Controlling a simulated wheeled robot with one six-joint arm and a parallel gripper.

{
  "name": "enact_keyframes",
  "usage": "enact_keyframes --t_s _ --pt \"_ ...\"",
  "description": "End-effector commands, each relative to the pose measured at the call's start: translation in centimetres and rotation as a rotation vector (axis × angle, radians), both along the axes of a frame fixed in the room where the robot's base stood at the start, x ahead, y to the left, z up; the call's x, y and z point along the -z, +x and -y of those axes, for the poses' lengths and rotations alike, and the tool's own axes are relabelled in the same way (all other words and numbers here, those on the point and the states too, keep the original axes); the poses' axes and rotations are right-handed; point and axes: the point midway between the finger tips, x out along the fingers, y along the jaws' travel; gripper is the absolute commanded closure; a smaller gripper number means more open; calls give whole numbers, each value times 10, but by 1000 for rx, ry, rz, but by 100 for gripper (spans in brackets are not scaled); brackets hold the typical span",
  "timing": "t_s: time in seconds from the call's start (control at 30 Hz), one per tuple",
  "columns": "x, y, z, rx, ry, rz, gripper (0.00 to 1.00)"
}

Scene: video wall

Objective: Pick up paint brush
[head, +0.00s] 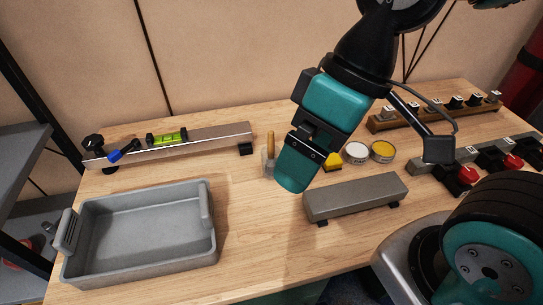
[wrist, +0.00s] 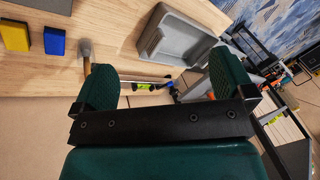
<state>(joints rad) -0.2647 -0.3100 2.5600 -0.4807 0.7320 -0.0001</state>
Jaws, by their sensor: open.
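The paint brush (head: 270,144) has a light wooden handle and a grey lower part, and is on the wooden table just left of my gripper (head: 297,172). In the wrist view the brush (wrist: 86,52) shows beyond the left finger, which hides part of its handle. My gripper (wrist: 165,75) is open, with wide space between its two teal fingers and nothing held. The brush is outside that space. I cannot tell the height of my gripper above the table.
A grey tray (head: 140,276) stands at the front left. A rail with a green level (head: 166,137) lies behind it. A grey block (head: 355,197), paint cans (head: 357,152) and a yellow block (head: 333,162) are to the right. The wrist view also shows a blue block (wrist: 54,42).

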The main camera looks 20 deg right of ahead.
Motion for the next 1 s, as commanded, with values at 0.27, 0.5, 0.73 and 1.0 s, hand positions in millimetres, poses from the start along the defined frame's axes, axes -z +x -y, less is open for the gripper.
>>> enact_keyframes --t_s 0.27,0.5,0.73,1.0 --pt "-3 60 7 295 -78 -88 50" --pt "14 188 29 1041 -232 -233 50" --pt "37 247 43 1468 -289 -276 50" --pt "78 251 45 1514 -298 -283 50"
